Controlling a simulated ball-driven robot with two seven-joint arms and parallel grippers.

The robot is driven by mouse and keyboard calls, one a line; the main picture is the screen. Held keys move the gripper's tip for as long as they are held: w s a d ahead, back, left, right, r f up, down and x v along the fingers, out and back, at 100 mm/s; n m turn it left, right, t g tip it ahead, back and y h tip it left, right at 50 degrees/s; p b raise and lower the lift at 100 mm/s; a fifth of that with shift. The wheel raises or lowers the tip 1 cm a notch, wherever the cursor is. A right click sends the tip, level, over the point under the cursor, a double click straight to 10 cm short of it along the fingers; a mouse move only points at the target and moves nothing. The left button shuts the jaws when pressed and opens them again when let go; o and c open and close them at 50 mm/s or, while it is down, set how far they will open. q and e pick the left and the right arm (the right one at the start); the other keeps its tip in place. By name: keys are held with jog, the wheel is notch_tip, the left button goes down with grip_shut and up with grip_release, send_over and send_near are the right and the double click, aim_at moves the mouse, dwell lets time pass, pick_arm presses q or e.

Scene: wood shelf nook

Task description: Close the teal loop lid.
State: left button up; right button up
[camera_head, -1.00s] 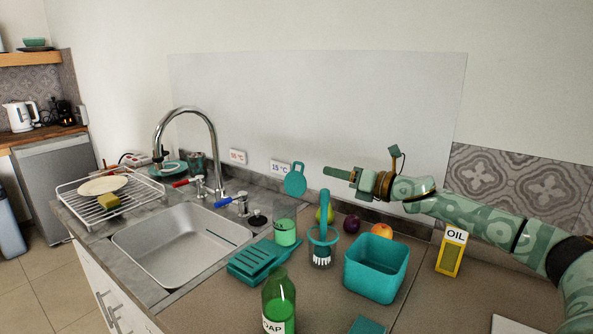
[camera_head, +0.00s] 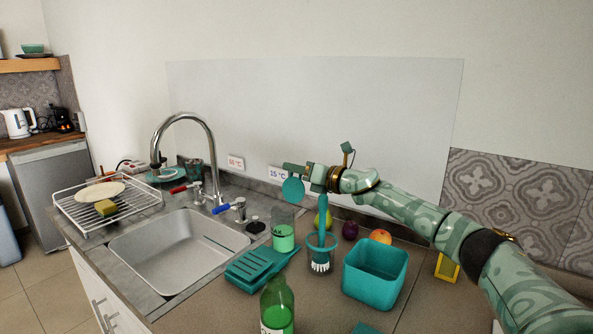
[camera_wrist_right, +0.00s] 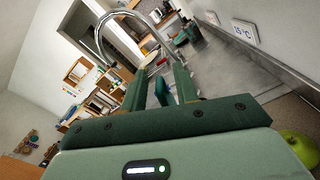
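The teal loop lid (camera_head: 293,190) is a round disc standing up, open, above a glass jar (camera_head: 283,228) with green contents, beside the sink. My right gripper (camera_head: 296,168) points left at the lid's top edge and covers its loop in the head view. In the right wrist view, the fingers (camera_wrist_right: 160,88) are apart, with a teal part of the lid (camera_wrist_right: 162,93) showing between them. Whether a finger touches it cannot be told. My left gripper is not in view.
A teal slotted holder (camera_head: 257,268), a brush in a cup (camera_head: 321,251), a green soap bottle (camera_head: 277,310) and a teal bin (camera_head: 374,275) crowd the counter near the jar. The faucet (camera_head: 211,150) and sink (camera_head: 175,246) are to the left. Fruit lies behind the brush.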

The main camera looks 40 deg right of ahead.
grip_shut()
jog(key=n, duration=0.1)
jog(key=a, duration=0.1)
jog(key=a+n+p, duration=0.1)
jog(key=shift+s+r+n, duration=0.25)
jog(key=shift+r+n, duration=0.05)
jog(key=shift+a+f, duration=0.1)
jog(key=shift+a, duration=0.05)
grip_release()
